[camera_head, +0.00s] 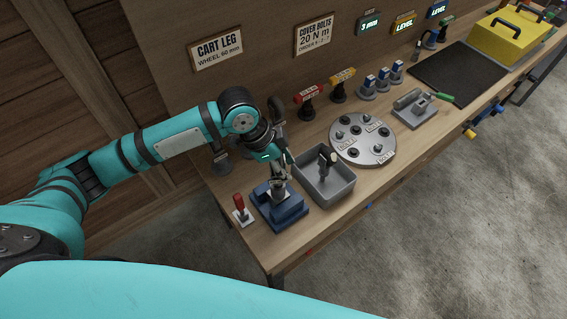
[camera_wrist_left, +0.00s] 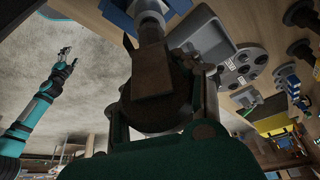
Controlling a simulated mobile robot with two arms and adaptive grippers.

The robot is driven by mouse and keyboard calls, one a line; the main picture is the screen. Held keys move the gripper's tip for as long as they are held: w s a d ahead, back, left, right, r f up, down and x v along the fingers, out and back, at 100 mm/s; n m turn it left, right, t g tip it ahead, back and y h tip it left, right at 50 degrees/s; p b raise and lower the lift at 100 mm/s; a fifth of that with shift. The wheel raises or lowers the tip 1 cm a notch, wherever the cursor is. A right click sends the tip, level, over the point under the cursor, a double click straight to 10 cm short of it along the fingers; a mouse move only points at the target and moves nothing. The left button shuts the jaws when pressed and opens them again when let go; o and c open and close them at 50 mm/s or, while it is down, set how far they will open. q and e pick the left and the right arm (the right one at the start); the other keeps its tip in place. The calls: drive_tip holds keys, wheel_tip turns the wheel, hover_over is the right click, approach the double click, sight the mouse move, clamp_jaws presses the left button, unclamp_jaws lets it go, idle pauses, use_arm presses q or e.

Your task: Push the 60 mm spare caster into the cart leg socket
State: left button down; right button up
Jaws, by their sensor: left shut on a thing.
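My left gripper (camera_head: 279,174) is above the blue fixture (camera_head: 284,212) at the near left end of the bench, pointing down. It is shut on a dark caster (camera_wrist_left: 155,95), which fills the space between the fingers in the left wrist view. Beyond the caster, a pale grey cart leg socket (camera_wrist_left: 148,10) shows against the blue fixture. The caster and socket are in line and close; whether the stem is inside cannot be told. In the head view the fingers mostly hide the caster. My right gripper (camera_wrist_left: 66,62) is in the left wrist view, empty, fingers apart, away over the floor.
A grey tray (camera_head: 335,195) with another dark caster (camera_head: 326,160) stands right beside the fixture. A red-handled tool (camera_head: 239,206) is at its left. A round plate (camera_head: 364,139) with bolts lies farther right. The back panel stands close behind.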

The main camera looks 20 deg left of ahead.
use_arm(q)
drive_tip(key=shift+f+b, duration=0.4)
drive_tip(key=shift+f, duration=0.55)
drive_tip(key=c, duration=0.9)
unclamp_jaws()
drive_tip(key=v, duration=1.2)
drive_tip(key=shift+s, duration=0.1)
